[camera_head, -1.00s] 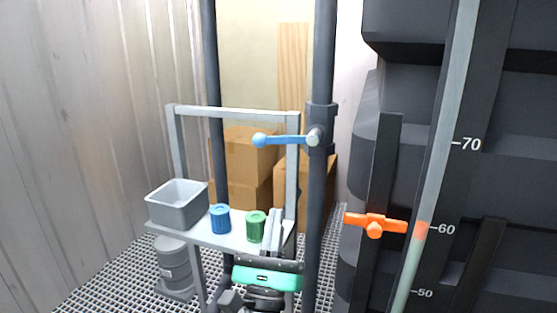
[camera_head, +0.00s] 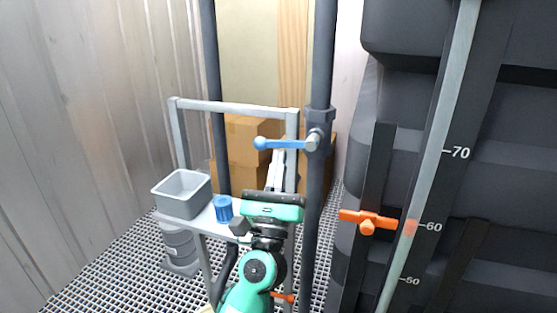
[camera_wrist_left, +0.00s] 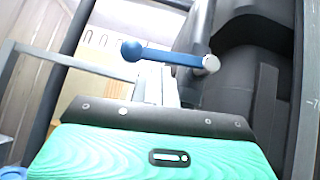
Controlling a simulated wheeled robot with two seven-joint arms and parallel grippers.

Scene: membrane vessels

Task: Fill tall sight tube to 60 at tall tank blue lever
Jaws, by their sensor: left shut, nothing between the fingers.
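The blue lever (camera_head: 282,143) points left from a valve on a dark vertical pipe, its ball knob at the left end. It also shows in the left wrist view (camera_wrist_left: 165,56), just beyond my fingers. My left gripper (camera_head: 276,160) is shut and empty, its fingers pointing up just below the lever. I cannot tell whether they touch it. The tall sight tube (camera_head: 429,160) runs up the dark tank (camera_head: 500,105) beside marks 50, 60 and 70. An orange pointer (camera_head: 368,222) sits near 60. The liquid level in the tube is not clear. My right gripper is out of view.
A grey cart (camera_head: 238,106) stands behind my left arm, carrying a grey bin (camera_head: 181,205) and a blue cup (camera_head: 223,209). Cardboard boxes (camera_head: 245,140) stand behind it. A grey canister (camera_head: 180,248) is below. Grating floor (camera_head: 110,275) is clear at lower left.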

